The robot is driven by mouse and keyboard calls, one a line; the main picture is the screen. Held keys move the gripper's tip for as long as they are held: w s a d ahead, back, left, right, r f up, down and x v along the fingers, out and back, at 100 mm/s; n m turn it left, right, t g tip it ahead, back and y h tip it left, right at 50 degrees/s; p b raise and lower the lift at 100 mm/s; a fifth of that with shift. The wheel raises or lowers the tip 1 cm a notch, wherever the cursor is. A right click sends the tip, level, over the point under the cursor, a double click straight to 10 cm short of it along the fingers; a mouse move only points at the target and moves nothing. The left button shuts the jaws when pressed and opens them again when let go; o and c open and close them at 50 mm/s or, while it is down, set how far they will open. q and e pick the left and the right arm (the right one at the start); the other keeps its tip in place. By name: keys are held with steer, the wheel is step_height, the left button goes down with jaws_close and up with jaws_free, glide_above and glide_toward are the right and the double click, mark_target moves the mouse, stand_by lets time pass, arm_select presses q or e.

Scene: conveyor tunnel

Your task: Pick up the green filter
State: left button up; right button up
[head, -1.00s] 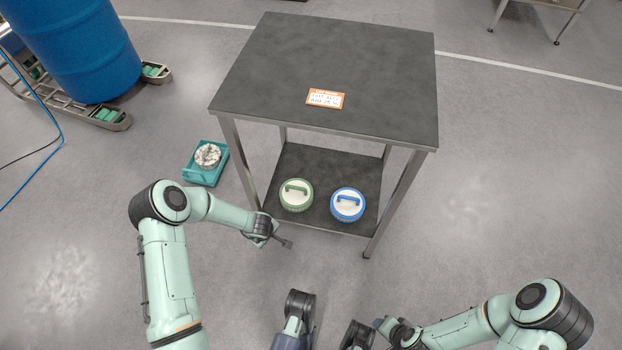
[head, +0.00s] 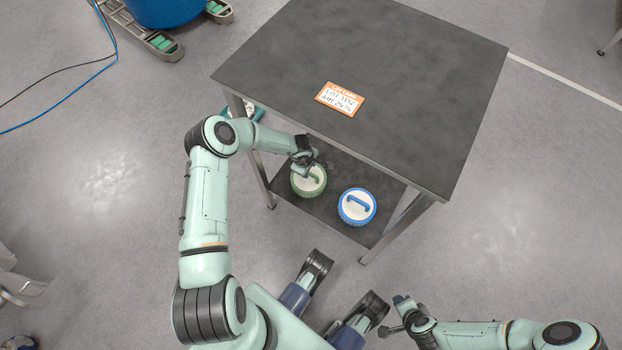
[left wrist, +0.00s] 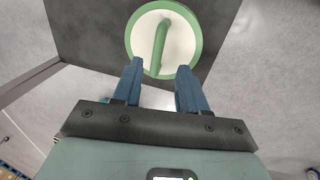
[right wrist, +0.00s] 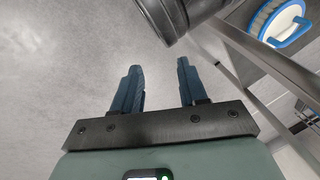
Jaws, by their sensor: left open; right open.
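The green filter (head: 309,182) is a round canister with a white top and a green handle. It stands on the lower shelf of the table, left of the blue filter (head: 357,206). My left gripper (head: 305,163) is over its far-left side in the head view. In the left wrist view my open left gripper (left wrist: 158,85) has its two fingers either side of the near end of the green handle (left wrist: 160,47), not closed on it. My right gripper (right wrist: 160,85) is open and empty, away from the shelf. The blue filter shows in the right wrist view (right wrist: 278,20).
The table's dark top (head: 400,80) overhangs the lower shelf (head: 331,213) and carries an orange-edged card (head: 340,98). A table leg (head: 400,228) stands right of the blue filter. A teal tray (head: 254,112) is mostly hidden behind my left arm.

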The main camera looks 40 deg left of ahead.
mark_target(312, 174)
arm_select(q)
steer(key=f, duration=0.3)
steer(key=shift+w+b, duration=0.3)
steer(key=shift+b, duration=0.1)
steer(key=shift+w+f, duration=0.15)
steer(key=shift+f, duration=0.25)
steer(key=f+b, duration=0.1)
steer(key=f, duration=0.1)
steer(key=w+f+b, duration=0.1)
steer(key=f, duration=0.1)
steer(key=shift+d+f, duration=0.1)
steer(key=shift+d, duration=0.1)
steer(key=shift+w+f, duration=0.1)
steer(key=shift+f, duration=0.2)
arm_select(e)
steer(key=s+d+f+g, duration=0.1)
steer(key=s+f, duration=0.3)
steer(key=f, duration=0.1)
steer(key=shift+s+d+f+m+g, duration=0.15)
steer(key=shift+d+f+m+g, duration=0.15)
steer(key=shift+f+g, duration=0.1)
arm_select(q)
jaws_close()
